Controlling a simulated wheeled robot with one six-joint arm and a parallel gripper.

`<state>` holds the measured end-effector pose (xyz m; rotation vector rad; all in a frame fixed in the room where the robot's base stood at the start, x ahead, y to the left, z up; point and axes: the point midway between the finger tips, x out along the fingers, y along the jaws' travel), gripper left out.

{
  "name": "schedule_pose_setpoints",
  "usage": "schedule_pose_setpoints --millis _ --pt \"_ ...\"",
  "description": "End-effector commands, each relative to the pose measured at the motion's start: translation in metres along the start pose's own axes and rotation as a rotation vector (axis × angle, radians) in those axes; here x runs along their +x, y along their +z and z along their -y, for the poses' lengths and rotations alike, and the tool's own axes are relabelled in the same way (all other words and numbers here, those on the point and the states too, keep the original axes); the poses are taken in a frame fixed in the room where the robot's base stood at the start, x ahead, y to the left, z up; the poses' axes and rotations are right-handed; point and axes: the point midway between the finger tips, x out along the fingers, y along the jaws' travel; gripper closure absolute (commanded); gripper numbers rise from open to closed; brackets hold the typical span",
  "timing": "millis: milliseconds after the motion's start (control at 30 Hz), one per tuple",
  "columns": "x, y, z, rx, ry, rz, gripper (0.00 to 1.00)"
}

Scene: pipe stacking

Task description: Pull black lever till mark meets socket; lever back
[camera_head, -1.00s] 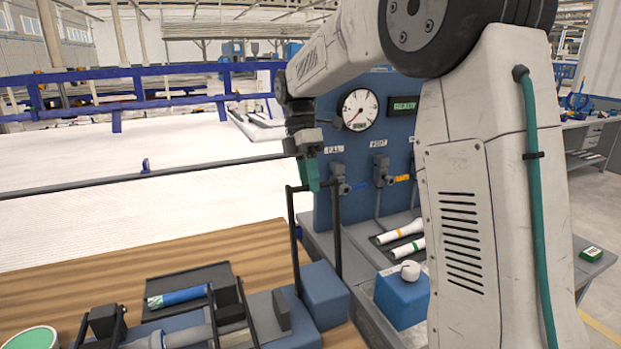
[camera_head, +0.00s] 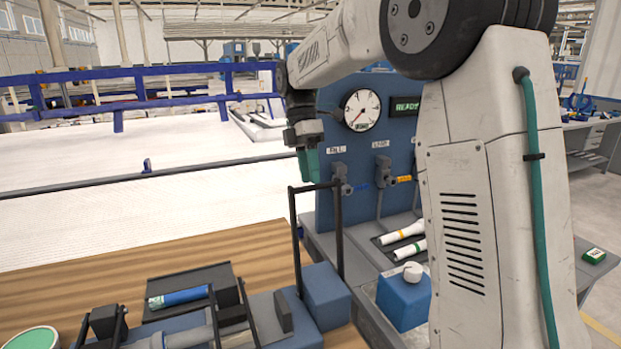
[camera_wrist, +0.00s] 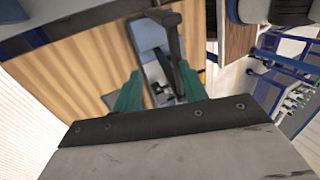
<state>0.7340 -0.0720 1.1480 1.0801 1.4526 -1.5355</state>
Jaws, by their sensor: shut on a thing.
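The black lever (camera_head: 338,235) is an upright frame of two bars with a crossbar, beside a blue block on the bench press. My gripper (camera_head: 309,180) is at its top, green fingers pointing down at the crossbar. In the wrist view my gripper (camera_wrist: 160,92) shows its two green fingers on either side of a dark bar. The contact itself is not clear there. A grey pipe piece (camera_head: 190,338) lies in the press at the bottom edge, partly cut off. The mark and the socket mouth are too small to tell.
A blue-banded pipe (camera_head: 180,297) lies in a black tray on the wooden bench. The blue panel behind has a dial (camera_head: 362,110) and a display (camera_head: 406,106) reading READY. White pipes (camera_head: 402,235) and a blue box (camera_head: 404,300) with a white knob stand at right.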

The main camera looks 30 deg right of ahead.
Motion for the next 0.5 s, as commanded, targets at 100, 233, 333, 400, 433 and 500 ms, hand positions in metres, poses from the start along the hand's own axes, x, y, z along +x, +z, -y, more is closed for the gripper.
schedule_pose_setpoints --millis 100,233,333,400,433,500 --pt "-0.022 -0.001 -0.002 -0.001 0.005 0.0 0.66" --pt "-0.043 -0.002 0.0 -0.001 0.001 -0.001 0.66" --pt "-0.054 -0.002 0.001 -0.002 -0.001 -0.001 0.66" --pt "-0.058 -0.002 0.001 -0.002 -0.002 -0.001 0.66" --pt "-0.059 -0.002 0.001 -0.002 -0.003 -0.001 0.66" --pt "-0.061 -0.002 0.002 -0.002 -0.004 -0.001 0.66"
